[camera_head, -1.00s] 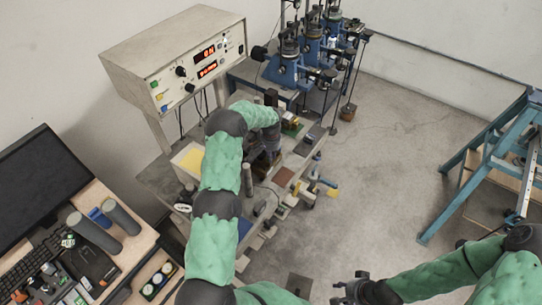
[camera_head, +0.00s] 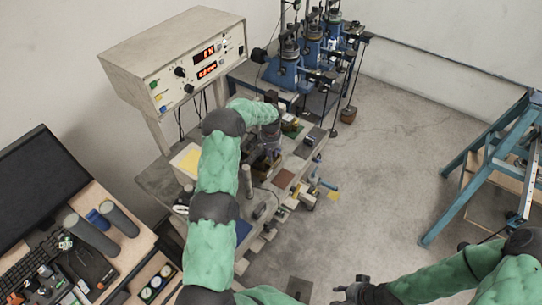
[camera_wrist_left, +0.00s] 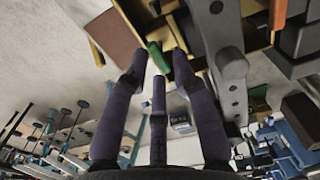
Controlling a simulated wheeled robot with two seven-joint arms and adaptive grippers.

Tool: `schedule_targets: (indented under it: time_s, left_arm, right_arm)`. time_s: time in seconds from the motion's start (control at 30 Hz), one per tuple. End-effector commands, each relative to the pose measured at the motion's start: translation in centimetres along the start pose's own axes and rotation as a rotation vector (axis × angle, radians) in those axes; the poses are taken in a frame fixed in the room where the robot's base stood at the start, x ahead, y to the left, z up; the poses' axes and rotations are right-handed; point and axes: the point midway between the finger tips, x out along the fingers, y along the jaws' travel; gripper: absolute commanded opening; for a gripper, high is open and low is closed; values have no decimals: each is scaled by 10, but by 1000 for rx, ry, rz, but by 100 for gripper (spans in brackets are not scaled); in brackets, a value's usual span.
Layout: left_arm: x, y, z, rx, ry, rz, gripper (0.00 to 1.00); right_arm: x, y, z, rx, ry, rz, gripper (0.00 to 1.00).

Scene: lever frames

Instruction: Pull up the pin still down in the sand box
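My left gripper (camera_head: 268,150) is over the cluttered bench beside the grey control box, its fingers mostly hidden by dark parts. In the left wrist view my left gripper (camera_wrist_left: 160,64) shows three dark fingers spread apart. A small green piece (camera_wrist_left: 158,58) appears between or behind the fingertips; I cannot tell if they touch it.
The grey control box (camera_head: 178,62) with red digits stands behind the bench. Blue presses (camera_head: 290,65) stand at the back. A grey metal bar (camera_wrist_left: 225,60) lies close right of the left fingers. A blue frame (camera_head: 490,160) stands right; open floor (camera_head: 385,170) lies between.

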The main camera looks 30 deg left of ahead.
Motion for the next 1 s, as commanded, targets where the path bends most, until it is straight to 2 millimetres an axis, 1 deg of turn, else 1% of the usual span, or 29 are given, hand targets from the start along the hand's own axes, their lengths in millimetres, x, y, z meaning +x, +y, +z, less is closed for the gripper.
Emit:
schedule_targets:
  time_s: [0.23,0.37,0.47,0.7,0.8,0.9,1.0]
  left_arm:
    - [2,1,1,1,-4,2,27]
    - [-8,1,1,1,-2,1,27]
    - [-23,1,1,1,-2,1,27]
    - [-72,1,1,2,-1,1,27]
    - [-89,1,1,2,-2,1,27]
    - [-103,2,1,2,-2,1,27]
    - [-112,2,1,2,-2,2,27]
  right_arm:
    - [0,0,0,0,0,0,40]
    - [0,0,0,0,0,0,40]
    - [0,0,0,0,0,0,40]
    - [0,0,0,0,0,0,40]
    - [0,0,0,0,0,0,40]
    - [0,0,0,0,0,0,40]
    - [0,0,0,0,0,0,40]
